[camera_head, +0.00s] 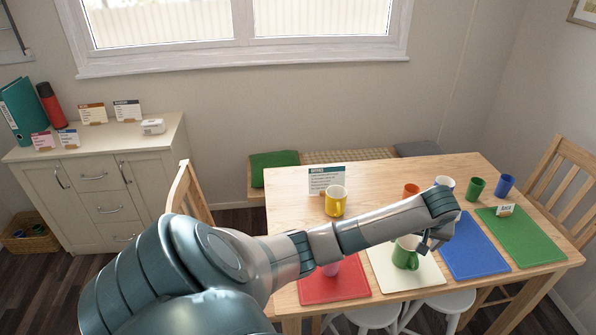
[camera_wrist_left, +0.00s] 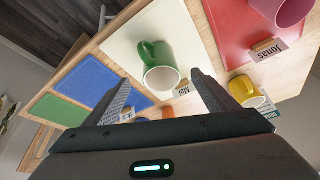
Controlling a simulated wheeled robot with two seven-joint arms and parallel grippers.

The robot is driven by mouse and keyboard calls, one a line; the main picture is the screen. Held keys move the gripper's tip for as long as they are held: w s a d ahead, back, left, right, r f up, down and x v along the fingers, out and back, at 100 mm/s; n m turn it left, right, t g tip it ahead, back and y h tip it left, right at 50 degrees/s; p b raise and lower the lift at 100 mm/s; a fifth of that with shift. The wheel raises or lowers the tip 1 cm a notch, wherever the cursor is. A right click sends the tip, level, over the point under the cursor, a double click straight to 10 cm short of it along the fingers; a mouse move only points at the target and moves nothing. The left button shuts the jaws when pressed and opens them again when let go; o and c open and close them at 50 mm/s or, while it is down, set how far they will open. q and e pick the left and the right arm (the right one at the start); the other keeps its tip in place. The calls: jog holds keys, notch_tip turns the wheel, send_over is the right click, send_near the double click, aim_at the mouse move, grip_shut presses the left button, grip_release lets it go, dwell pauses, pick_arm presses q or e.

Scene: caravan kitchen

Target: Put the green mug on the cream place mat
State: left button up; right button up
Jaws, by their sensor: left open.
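My left gripper is open, beside the mug. Its two fingers (camera_wrist_left: 160,84) show in the wrist view with the mug just ahead of the gap between the tips. I cannot tell whether a finger touches the mug. My arm covers part of the mat. My right gripper is not in view.
A red mat (camera_head: 335,288) with a pink mug lies to the left; blue (camera_head: 472,250) and green (camera_head: 525,238) mats lie to the right. A yellow mug (camera_head: 335,203), an orange cup (camera_head: 411,190) and other cups stand further back. Name cards stand by the mats.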

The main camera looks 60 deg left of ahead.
pick_arm(q)
jog(key=s+d+f+m+t+h, duration=0.1)
jog(key=d+f+m+t+h, duration=0.25)
jog(key=d, duration=0.55)
jog(key=s+d+f+m+t+h, duration=0.1)
jog(key=s+d+f+m+t, duration=0.2)
jog(key=d+f, duration=0.45)
jog(key=s+a+f+m+g, duration=0.1)
jog(key=s+f, duration=0.5)
jog(key=f, duration=0.4)
jog(key=s+a+f+g+y, duration=0.1)
jog(key=s+f+g, duration=0.1)
jog(key=s+f, duration=0.65)
jog(key=s+a+f+m+g, duration=0.1)
jog(key=s+f, duration=0.4)
jog(key=f, duration=0.6)
jog(key=s+f+g, duration=0.1)
jog(key=s+f, duration=0.4)
jog(key=s, duration=0.6)
jog(key=s+f+m+g, duration=0.1)
jog(key=s+f, duration=0.3)
jog(key=s, duration=0.8)
jog(key=s+f+m+g, duration=0.1)
jog(key=s+f, duration=0.4)
jog(key=s, duration=0.7)
jog(key=shift+s+f+g, duration=0.15)
jog(key=shift+f+g, duration=0.15)
jog(key=shift+g, duration=0.55)
